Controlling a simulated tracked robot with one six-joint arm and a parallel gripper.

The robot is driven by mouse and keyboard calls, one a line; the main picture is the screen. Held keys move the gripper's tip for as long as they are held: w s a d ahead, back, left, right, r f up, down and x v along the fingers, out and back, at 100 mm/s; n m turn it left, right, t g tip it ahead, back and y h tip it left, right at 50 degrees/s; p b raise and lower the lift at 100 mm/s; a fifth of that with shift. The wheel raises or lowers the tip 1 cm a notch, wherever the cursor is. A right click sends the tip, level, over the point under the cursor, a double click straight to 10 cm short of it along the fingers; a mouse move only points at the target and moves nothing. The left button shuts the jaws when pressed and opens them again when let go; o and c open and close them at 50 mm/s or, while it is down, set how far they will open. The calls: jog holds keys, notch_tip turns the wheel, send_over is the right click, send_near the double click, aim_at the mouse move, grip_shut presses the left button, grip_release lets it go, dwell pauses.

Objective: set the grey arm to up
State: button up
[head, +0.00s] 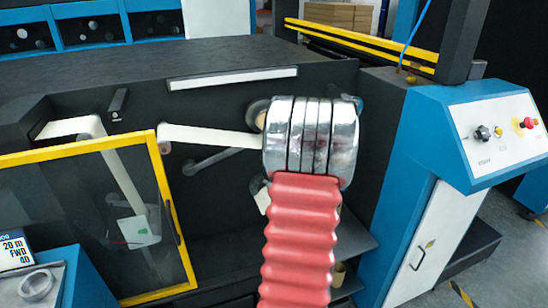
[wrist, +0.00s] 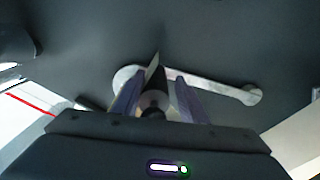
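The grey arm (head: 212,160) is a short bar on the dark machine front in the head view. It slopes up to the right from its rounded left end, and its right part is hidden behind my own arm. In the wrist view the grey arm (wrist: 225,88) runs across behind the fingers, with a rounded end at the right. My gripper (wrist: 160,78) is open, its two purple fingers either side of a dark handle with a round end (wrist: 152,99). A gap shows on the handle's right; contact on the left I cannot tell. My gripper is hidden in the head view.
A pale web strip (head: 210,136) runs just above the grey arm. A yellow-framed clear guard (head: 165,215) stands at the left. A blue control cabinet (head: 425,150) with knobs and a red button stands at the right. A dark shelf (head: 355,245) lies lower down.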

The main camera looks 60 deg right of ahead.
jog(key=shift+s+r, duration=0.1)
jog(key=shift+s+a, duration=0.15)
jog(key=shift+s, duration=0.05)
jog(key=v, duration=1.3)
jog(key=shift+s, duration=0.1)
dwell(0.5)
